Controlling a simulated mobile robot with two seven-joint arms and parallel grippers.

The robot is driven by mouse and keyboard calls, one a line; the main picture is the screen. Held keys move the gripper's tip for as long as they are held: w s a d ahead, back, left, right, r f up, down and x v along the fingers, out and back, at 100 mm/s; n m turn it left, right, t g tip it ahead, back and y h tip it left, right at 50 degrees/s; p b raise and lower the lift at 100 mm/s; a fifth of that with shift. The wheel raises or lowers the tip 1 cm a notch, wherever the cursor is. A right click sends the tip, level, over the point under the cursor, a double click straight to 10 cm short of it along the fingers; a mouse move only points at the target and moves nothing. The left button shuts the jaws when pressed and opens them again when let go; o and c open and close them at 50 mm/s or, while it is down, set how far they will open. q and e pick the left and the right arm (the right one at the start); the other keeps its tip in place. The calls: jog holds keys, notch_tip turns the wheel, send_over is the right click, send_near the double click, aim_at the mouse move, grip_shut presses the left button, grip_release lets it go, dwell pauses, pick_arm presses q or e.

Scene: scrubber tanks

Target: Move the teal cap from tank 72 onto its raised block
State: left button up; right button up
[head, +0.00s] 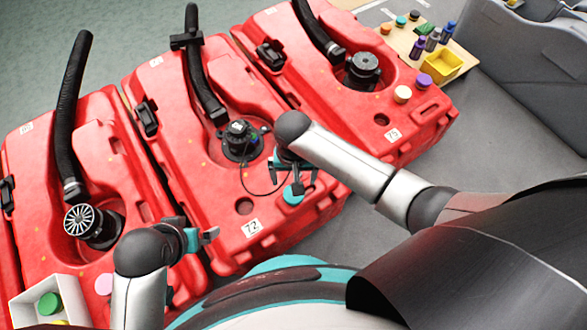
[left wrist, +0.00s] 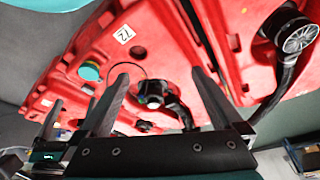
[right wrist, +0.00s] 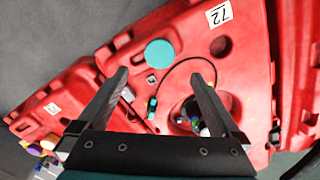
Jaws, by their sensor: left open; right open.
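Tank 72 (head: 205,170) is the red middle tank with the label 72. The teal cap (head: 293,196) lies near its front right corner, by my right gripper. In the right wrist view the round teal cap (right wrist: 159,53) shows just beyond the fingertips, between their lines, with nothing gripped. My right gripper (head: 295,172) is open above the tank. The cap also shows in the left wrist view (left wrist: 90,71). My left gripper (head: 210,236) is open and empty near the tank's front left edge. I cannot make out for certain which part is the raised block.
A black fitting (head: 240,140) with a thin looping cable sits in tank 72's recess. Red tanks with black hoses stand on both sides; tank 75 (head: 400,125) carries orange and purple caps. A tan board (head: 403,42) holds a yellow bin (head: 442,66). A white box (head: 28,303) stands front left.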

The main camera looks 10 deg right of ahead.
pick_arm(q)
jog(key=shift+s+f+p, duration=0.25)
jog(key=shift+f+p, duration=0.15)
jog(key=shift+f, duration=0.75)
pick_arm(e)
jog(key=s+d+r+n+t, duration=0.3)
jog(key=s+d+r+n, duration=0.1)
jog(key=s+d, duration=0.3)
jog(key=s+n, duration=0.1)
jog(key=s, duration=0.1)
jog(key=shift+s+d+t, duration=0.15)
jog(key=shift+s+t, duration=0.15)
jog(key=shift+s, duration=0.1)
